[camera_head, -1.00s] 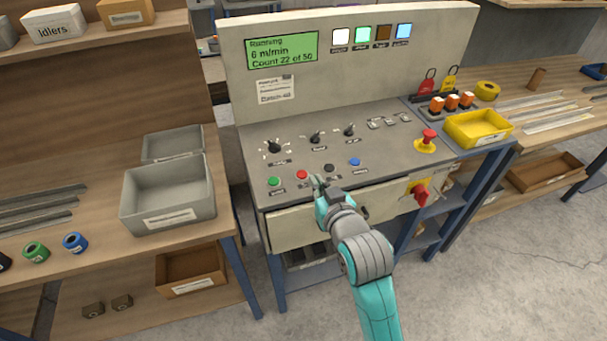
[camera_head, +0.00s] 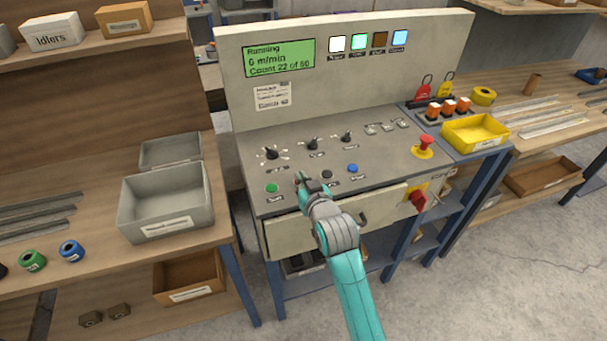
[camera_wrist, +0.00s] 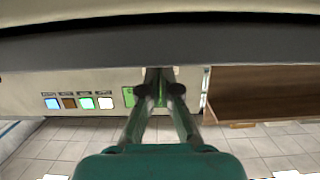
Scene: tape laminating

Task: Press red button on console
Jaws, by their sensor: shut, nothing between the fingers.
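The grey console (camera_head: 240,155) has a row of small buttons near its front edge. Its green button (camera_head: 271,188), black button (camera_head: 327,174) and blue button (camera_head: 352,168) show in the head view. My gripper (camera_head: 301,182) is shut and empty, with its tips at the place between the green and black buttons. The small red button there is hidden behind the tips, so I cannot tell whether they touch it. In the wrist view, the closed fingers (camera_wrist: 160,82) point at the console edge, and no red button shows.
A red emergency knob (camera_head: 425,142) stands on a yellow base at the console's right. A red rotary switch (camera_head: 418,199) is on the front. Dark dials (camera_head: 312,144) sit behind the buttons. The green display (camera_head: 278,58) reads "Running". A grey box (camera_head: 165,210) stands on the left bench.

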